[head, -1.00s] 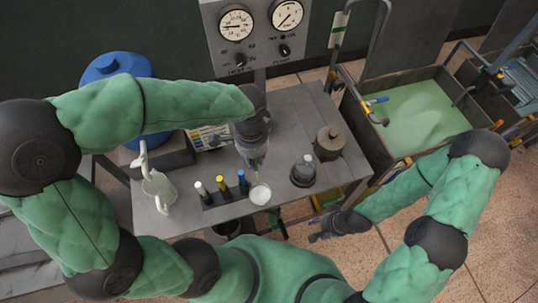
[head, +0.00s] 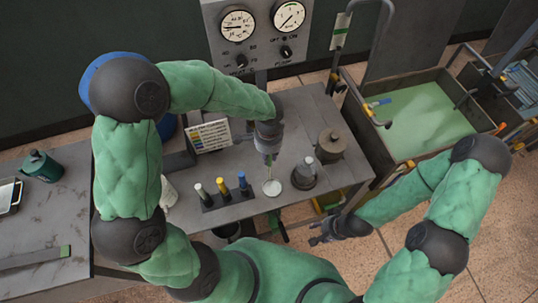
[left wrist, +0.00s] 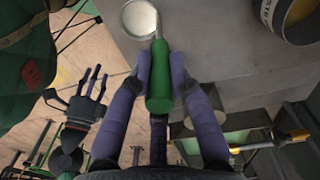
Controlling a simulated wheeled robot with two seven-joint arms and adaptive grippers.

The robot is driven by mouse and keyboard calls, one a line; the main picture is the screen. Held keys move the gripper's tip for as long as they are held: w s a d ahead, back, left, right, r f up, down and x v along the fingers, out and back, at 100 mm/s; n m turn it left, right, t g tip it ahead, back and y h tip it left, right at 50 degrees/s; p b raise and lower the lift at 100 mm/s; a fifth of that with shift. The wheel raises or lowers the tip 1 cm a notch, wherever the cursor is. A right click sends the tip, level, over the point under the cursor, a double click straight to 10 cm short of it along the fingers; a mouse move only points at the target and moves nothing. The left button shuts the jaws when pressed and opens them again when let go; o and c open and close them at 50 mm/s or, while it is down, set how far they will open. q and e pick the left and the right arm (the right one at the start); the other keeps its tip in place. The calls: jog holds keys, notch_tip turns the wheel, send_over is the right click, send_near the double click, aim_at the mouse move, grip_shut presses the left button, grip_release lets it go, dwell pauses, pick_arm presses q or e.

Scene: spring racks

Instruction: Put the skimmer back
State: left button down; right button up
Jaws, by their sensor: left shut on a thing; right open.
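The skimmer has a green handle (left wrist: 159,90) and a pale round head (head: 272,187), and its head also shows in the left wrist view (left wrist: 140,19). My left gripper (head: 268,153) is shut on the green handle, with a finger on each side of it. The head hangs over the front edge area of the grey bench; I cannot tell whether it touches. My right gripper (head: 325,236) is open and empty, low in front of the bench; it also shows in the left wrist view (left wrist: 86,92).
A dark rack (head: 227,200) with white-, yellow- and blue-topped pieces stands left of the skimmer head. A colour-labelled card (head: 209,136) stands behind. A green-liquid tank (head: 425,115) lies right.

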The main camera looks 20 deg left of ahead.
pick_arm(q)
jog(key=shift+f, duration=0.15)
jog(key=c, duration=1.1)
grip_release()
jog(key=shift+c, duration=0.2)
jog(key=shift+r, duration=0.25)
notch_tip(320, 180, up, 12)
jog(key=shift+f+p, duration=0.1)
jog(key=shift+p, duration=0.55)
